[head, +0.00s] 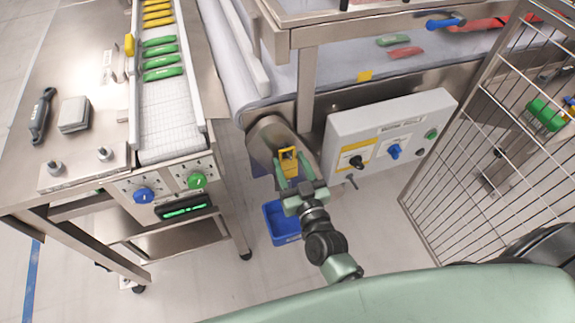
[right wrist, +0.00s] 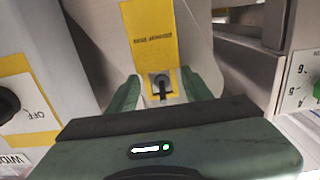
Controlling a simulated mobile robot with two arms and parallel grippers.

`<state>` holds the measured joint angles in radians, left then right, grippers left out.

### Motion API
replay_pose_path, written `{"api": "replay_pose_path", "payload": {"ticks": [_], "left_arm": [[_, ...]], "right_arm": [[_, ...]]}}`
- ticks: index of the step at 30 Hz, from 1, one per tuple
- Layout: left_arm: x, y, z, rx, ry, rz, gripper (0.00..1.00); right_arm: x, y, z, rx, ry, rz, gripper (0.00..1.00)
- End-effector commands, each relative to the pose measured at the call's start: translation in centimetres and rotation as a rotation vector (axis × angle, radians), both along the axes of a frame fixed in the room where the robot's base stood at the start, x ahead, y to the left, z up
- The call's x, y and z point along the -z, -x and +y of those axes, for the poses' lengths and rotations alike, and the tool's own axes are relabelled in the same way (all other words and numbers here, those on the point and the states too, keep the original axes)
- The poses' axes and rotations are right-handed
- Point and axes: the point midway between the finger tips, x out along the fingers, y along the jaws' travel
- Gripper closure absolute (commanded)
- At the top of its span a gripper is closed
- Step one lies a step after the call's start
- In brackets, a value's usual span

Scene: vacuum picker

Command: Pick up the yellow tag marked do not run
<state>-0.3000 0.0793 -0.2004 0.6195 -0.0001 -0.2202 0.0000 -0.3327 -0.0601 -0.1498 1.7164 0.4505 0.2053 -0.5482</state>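The yellow tag (head: 288,157) is at the near end of the middle conveyor, left of the grey control box. In the right wrist view the tag (right wrist: 150,38) shows large, with dark lettering too blurred to read. A dark round peg (right wrist: 162,84) shows at its lower part. My right gripper (head: 288,172) is at the tag. Its green fingers (right wrist: 159,86) stand apart, one on each side of the tag's lower part; I cannot tell whether they touch it. My left gripper is not in view.
The grey control box (head: 398,122) with knobs is close on the right. A blue bin (head: 281,224) stands on the floor below. A steel bench (head: 95,140) with a belt of green and yellow items is on the left. A wire fence (head: 478,130) bounds the right.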

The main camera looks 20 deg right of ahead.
Motion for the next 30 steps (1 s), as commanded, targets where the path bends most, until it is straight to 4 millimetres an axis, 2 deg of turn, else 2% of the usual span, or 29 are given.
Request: {"api": "replay_pose_path", "payload": {"ticks": [10,16,20,30], "left_arm": [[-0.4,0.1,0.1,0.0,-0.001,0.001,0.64],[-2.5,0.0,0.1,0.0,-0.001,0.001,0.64],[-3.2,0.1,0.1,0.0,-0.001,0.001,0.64],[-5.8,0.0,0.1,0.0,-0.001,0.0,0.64]], "right_arm": [[-0.4,0.0,0.0,0.0,0.0,0.0,0.89],[-2.2,0.0,0.1,-0.001,0.0,0.0,0.89],[-1.7,2.9,-0.1,-0.002,0.001,0.005,0.89],[-1.7,12.4,-0.4,-0.003,0.001,0.006,0.89]]}}
